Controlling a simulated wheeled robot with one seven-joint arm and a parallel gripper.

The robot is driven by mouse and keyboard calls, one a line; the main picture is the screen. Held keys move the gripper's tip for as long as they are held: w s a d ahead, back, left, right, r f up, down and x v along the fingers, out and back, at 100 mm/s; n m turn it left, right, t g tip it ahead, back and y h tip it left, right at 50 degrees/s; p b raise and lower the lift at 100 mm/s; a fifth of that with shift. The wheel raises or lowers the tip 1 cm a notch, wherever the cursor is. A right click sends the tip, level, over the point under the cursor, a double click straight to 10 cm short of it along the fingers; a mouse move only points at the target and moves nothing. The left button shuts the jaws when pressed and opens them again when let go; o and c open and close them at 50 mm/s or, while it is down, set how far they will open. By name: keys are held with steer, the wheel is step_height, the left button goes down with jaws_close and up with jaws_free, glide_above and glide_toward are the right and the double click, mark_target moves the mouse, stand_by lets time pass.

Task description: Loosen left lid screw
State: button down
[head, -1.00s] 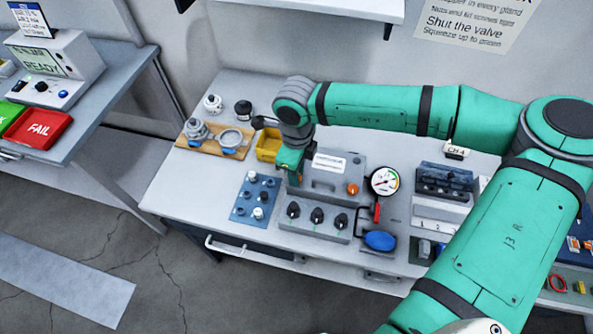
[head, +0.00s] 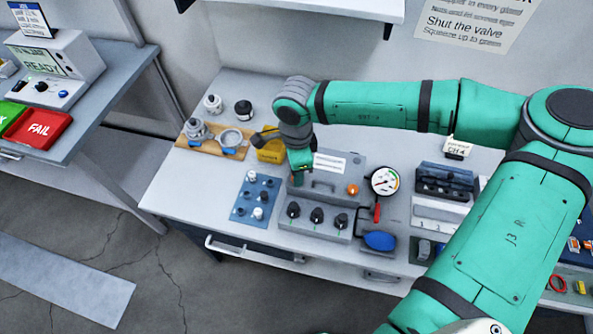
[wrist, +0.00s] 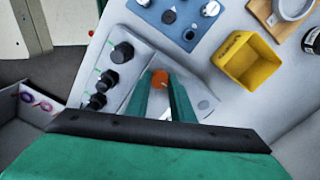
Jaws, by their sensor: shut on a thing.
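The grey box (head: 330,176) with a handle and a white label on its lid stands on the bench behind three black knobs. An orange lid screw (head: 352,189) shows at its right side. My gripper (head: 299,178) is down at the left end of the lid and hides that spot in the head view. In the wrist view an orange left lid screw (wrist: 160,78) shows between the tips of my gripper (wrist: 164,84). The fingers are shut on it; their exact contact is small to see.
A yellow bin (head: 271,153) stands close behind my wrist to the left. A blue mat (head: 243,210) with small fittings lies left of the box. A pressure gauge (head: 384,181) and a blue bulb (head: 380,241) are to the right. The bench's front left is clear.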

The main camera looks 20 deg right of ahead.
stand_by(0.4)
steer(key=c, duration=1.5)
jaws_free()
steer(key=shift+c, duration=0.2)
steer(key=shift+r, duration=0.1)
step_height(320, 180, up, 11)
steer(key=shift+f, duration=0.2)
